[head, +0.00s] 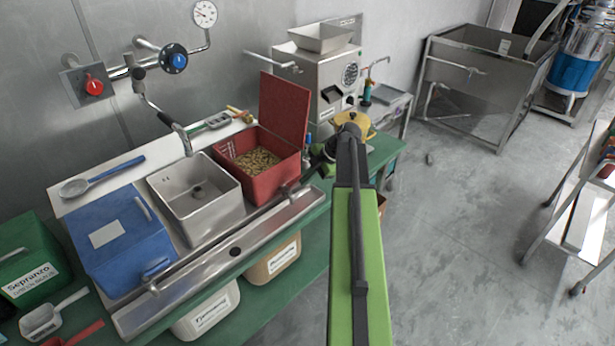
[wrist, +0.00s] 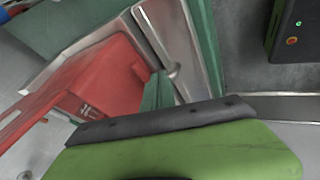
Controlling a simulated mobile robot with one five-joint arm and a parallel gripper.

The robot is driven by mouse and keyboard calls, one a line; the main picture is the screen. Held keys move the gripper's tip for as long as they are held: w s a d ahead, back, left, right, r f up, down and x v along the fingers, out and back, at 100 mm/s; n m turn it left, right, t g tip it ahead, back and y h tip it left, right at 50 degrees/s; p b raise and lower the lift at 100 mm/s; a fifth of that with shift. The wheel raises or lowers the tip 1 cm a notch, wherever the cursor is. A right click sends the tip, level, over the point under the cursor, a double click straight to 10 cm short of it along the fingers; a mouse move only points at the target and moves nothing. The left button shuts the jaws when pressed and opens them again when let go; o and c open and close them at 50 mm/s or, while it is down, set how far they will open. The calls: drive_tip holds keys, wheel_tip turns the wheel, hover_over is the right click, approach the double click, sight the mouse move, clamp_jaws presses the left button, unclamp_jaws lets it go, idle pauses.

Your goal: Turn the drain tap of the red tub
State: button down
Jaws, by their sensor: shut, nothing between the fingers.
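The red tub (head: 275,181) stands at the right end of the row on the bench, its red lid (head: 285,110) raised and tan pieces inside. It also shows in the wrist view (wrist: 95,80), seen tilted. My arm hides part of the bench's right end.
A steel trough (head: 205,262) runs along the bench front. A steel sink tub (head: 205,215) and a blue tub (head: 125,235) stand left of the red tub. A grinder machine (head: 328,80) stands behind. The grey floor (head: 450,230) at right is mostly clear.

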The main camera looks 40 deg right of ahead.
drive_tip(key=s+p+v, duration=0.1)
drive_tip(key=p+v, duration=0.7)
drive_tip(key=v, duration=0.3)
drive_tip(key=shift+s+p, duration=0.35)
drive_tip(key=shift+s, duration=0.05)
drive_tip(key=shift+a+f, duration=0.1)
drive_tip(key=w+a+f+m+g, duration=0.1)
drive_tip(key=w+a+m+g, duration=0.15)
drive_tip(key=a, duration=0.75)
drive_tip(key=w+a+f+m+g, duration=0.15)
drive_tip(key=a+m, duration=0.25)
drive_tip(key=a, duration=0.7)
drive_tip(key=s+a+f+m+h, duration=0.1)
drive_tip(key=a+m, duration=0.4)
drive_tip(key=a, duration=0.6)
drive_tip(key=s+a+f+m+g+h, duration=0.1)
drive_tip(key=s+a+m+h, duration=0.2)
drive_tip(key=a, duration=0.7)
drive_tip(key=shift+a+m+b, duration=0.3)
drive_tip(key=shift+a+m, duration=0.05)
drive_tip(key=shift+m, duration=0.8)
